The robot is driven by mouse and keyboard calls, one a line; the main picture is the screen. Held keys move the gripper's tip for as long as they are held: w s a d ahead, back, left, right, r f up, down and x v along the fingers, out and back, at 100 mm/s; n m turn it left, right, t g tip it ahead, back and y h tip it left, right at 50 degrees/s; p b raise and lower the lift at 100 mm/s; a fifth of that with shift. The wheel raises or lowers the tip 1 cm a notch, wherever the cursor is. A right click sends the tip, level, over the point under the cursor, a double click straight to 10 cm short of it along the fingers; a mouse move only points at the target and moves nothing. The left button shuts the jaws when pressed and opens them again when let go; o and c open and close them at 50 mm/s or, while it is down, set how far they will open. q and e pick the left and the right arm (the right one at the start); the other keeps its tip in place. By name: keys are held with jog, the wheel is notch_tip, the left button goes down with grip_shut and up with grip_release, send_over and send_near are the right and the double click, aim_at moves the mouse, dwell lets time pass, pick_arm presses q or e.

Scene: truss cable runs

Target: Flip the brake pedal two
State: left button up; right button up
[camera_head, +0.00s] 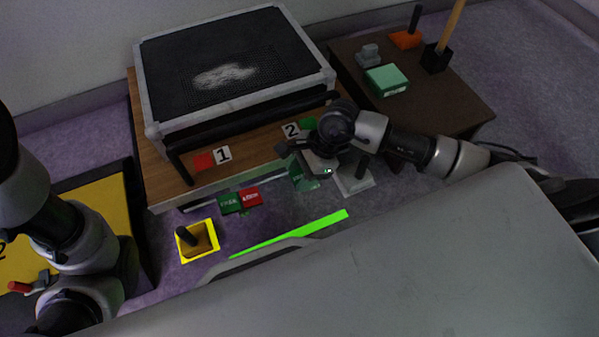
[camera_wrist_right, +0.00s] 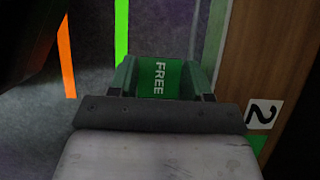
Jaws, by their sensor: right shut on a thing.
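The brake pedal two shows in the right wrist view as a green plate marked FREE (camera_wrist_right: 159,78). My right gripper (camera_wrist_right: 160,68) is shut on it, with a finger on either side of the plate. In the head view my right gripper (camera_head: 303,168) is at the table's front edge, just below the label 2 (camera_head: 291,131), and mostly hides this pedal. Another pedal, with a green plate (camera_head: 231,203) and a red plate (camera_head: 250,197), sits left of it under the edge, below the label 1 (camera_head: 222,155). My left arm shows at the left; its gripper is out of view.
A black-topped case (camera_head: 235,75) stands on the wooden table (camera_head: 160,185). A yellow bin (camera_head: 199,240) and a bright green strip (camera_head: 290,234) are on the floor in front. A brown table (camera_head: 460,115) at the right holds a green box (camera_head: 386,80).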

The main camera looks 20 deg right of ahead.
jog(key=y, duration=0.1)
jog(key=y+b, duration=0.1)
jog(key=shift+d+y, duration=0.3)
jog(key=shift+r+y, duration=0.25)
jog(key=shift+y, duration=0.15)
jog(key=o, duration=0.6)
jog(key=shift+o, duration=0.2)
jog(key=shift+d+r, duration=0.1)
jog(key=shift+r, duration=0.05)
